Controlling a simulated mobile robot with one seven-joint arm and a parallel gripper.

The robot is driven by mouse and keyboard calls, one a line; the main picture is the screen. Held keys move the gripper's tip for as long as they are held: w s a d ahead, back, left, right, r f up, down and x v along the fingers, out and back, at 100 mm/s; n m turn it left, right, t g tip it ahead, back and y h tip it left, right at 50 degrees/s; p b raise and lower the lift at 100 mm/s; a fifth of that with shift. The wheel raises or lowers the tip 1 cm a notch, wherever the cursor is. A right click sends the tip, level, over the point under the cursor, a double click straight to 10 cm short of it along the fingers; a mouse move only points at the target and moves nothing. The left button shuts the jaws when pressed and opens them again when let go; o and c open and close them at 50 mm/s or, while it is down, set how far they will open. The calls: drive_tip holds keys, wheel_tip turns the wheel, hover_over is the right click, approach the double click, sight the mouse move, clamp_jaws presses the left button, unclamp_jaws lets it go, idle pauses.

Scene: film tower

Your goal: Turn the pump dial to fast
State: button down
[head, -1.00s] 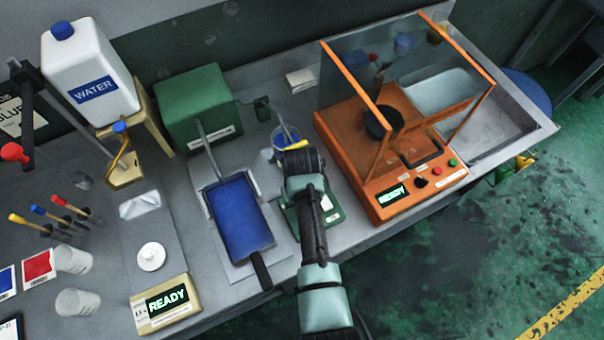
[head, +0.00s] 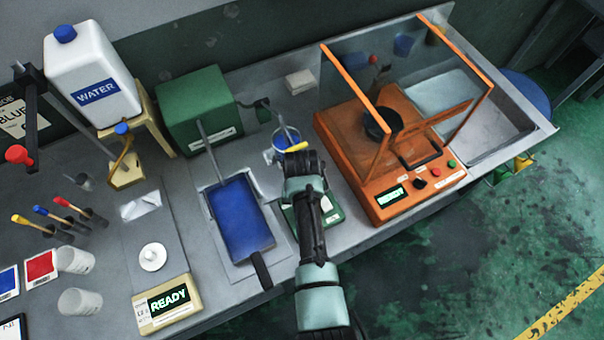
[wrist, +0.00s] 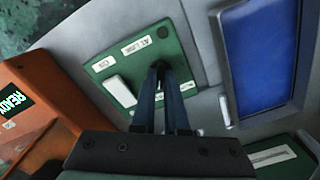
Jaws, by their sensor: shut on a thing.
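The pump control panel is a small green plate (wrist: 128,58) on the bench with white labels whose small lettering I cannot read surely. It also shows partly beside my arm in the head view (head: 331,211). The dial (wrist: 158,66) is a small dark knob on this plate, mostly hidden between my fingers. My gripper (wrist: 161,76) comes down over the plate and is shut on the dial. In the head view my arm hides the fingertips and the dial. I cannot tell which mark the dial points at.
A blue tray (head: 241,221) lies left of the plate, with a green box (head: 196,108) behind it. An orange machine (head: 388,208) with glass panels and a READY display stands close on the right. A blue-rimmed cup (head: 283,138) stands just behind my gripper.

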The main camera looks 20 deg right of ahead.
drive_tip(key=c, duration=0.9)
unclamp_jaws()
drive_tip(key=shift+c, duration=0.2)
wheel_tip(320, 180, up, 13)
drive_tip(key=b, duration=0.1)
